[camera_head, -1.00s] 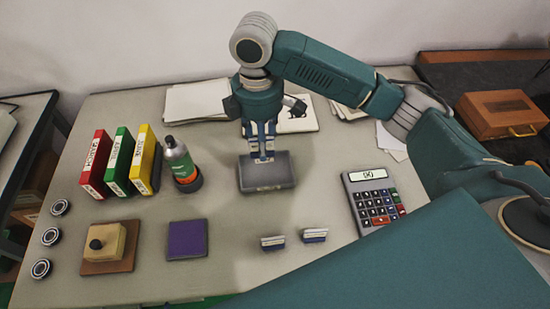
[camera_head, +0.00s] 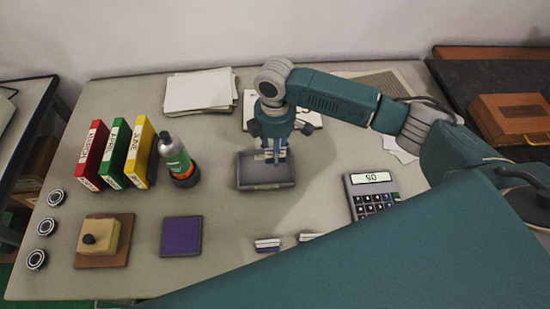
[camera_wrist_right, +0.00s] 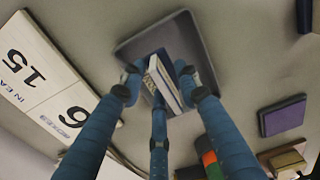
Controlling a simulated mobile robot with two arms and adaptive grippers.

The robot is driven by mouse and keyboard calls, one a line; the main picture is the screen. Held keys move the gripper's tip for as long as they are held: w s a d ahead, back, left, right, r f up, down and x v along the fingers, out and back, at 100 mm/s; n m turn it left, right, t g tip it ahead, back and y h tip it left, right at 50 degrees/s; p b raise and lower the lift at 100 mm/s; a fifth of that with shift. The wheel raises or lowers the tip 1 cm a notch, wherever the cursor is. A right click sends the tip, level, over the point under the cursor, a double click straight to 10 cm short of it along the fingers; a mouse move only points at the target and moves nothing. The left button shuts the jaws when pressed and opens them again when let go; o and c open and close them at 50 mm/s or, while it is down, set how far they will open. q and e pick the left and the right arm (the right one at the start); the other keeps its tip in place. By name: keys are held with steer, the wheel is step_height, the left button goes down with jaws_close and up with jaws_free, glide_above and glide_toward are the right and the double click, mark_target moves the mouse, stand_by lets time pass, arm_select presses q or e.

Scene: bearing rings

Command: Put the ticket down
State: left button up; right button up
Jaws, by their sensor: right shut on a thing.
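My right gripper (camera_head: 270,157) points down over a shallow dark grey tray (camera_head: 284,176) in the middle of the table. In the right wrist view the gripper (camera_wrist_right: 160,80) is shut on a small white and blue ticket (camera_wrist_right: 163,84), held on edge between its fingers. The tray (camera_wrist_right: 150,38) shows behind the ticket there. I cannot tell whether the ticket's lower edge touches the tray. My left gripper is not in view.
Two similar white and blue pieces (camera_head: 267,245) lie in front, partly behind my arm. Coloured binders (camera_head: 114,152), a purple pad (camera_head: 181,236) and bearing rings (camera_head: 46,227) are further left.

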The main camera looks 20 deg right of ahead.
steer(key=shift+f, duration=0.7)
step_height(320, 180, down, 3)
steer(key=shift+r, duration=0.2)
steer(key=shift+f, duration=0.75)
steer(key=o, duration=1.2)
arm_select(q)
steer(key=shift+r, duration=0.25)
